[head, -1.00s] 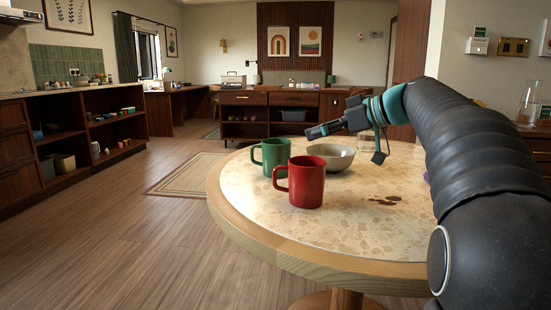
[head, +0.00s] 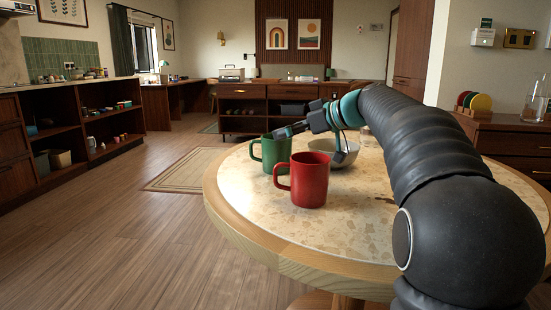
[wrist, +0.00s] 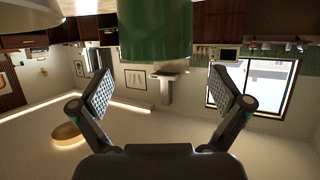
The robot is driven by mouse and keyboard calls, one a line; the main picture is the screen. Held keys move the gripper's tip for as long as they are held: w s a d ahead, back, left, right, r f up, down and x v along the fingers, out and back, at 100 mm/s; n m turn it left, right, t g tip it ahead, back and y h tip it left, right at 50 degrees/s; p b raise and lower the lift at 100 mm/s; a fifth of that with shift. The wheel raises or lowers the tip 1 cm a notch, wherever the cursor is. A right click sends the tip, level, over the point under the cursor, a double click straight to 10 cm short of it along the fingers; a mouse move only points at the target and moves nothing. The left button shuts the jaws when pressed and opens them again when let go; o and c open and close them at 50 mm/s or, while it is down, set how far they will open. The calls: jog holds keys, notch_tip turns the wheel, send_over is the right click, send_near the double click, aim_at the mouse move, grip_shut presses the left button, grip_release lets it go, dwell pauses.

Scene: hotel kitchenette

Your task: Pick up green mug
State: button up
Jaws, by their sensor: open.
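The green mug (head: 270,153) stands upright on the round table, its handle toward the left. The red mug (head: 308,180) stands in front of it and to its right, overlapping part of it in the head view. My gripper (head: 288,131) is at the green mug's upper right edge; the head view does not show clearly whether they touch. In the wrist view, which is upside down, my gripper (wrist: 163,97) is open, with its two pads wide apart and nothing between them. The green mug (wrist: 155,30) shows at the top centre, beyond the fingertips.
A grey bowl (head: 342,156) sits on the round table (head: 243,196), right of the green mug and partly behind my wrist. The front left of the tabletop is clear. Dark shelves (head: 70,130) line the left wall. A sideboard (head: 270,105) stands at the back.

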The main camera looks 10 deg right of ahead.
aim_at(271, 153)
jog(key=x, duration=0.5)
jog(key=shift+d+f, duration=0.2)
jog(key=shift+f, duration=0.2)
jog(key=c, duration=1.7)
